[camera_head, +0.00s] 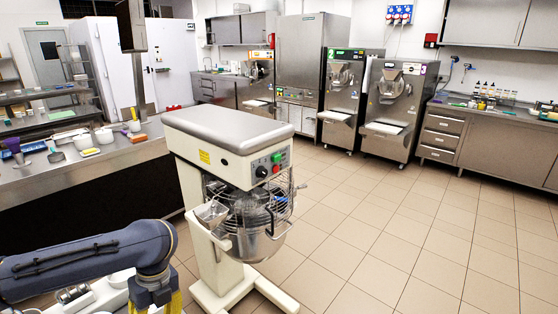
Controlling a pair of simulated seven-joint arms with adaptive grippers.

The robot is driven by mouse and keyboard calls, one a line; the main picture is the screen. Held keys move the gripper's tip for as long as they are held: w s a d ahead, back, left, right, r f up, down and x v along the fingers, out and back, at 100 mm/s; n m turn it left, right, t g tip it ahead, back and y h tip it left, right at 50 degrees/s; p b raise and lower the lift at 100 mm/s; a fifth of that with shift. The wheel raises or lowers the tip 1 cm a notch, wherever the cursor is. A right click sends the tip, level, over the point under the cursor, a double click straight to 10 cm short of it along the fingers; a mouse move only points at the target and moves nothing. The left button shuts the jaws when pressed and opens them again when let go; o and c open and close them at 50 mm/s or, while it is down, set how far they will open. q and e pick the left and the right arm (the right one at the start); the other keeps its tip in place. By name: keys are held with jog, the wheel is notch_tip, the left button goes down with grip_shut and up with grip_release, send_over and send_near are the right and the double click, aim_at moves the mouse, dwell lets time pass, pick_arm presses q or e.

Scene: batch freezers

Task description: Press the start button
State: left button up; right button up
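A floor-standing planetary mixer (228,129) with a cream body and grey top is in the middle of the head view. Its front panel carries a green button (277,157), a red button (276,169) just below it, and a dark knob (261,171) to their left. No label reading "start" is legible; the green button looks like the start button. My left arm, in a dark blue sleeve, comes in at the lower left and bends down at the bottom edge, left of the mixer and well apart from the panel. Its gripper is not visible. My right arm and gripper are not visible.
A metal bowl (254,236) sits behind a wire guard on the mixer. A steel counter (60,178) with small tools and containers stands at the left. Batch freezers (391,100) and steel cabinets line the back. Tiled floor (390,230) is clear right of the mixer.

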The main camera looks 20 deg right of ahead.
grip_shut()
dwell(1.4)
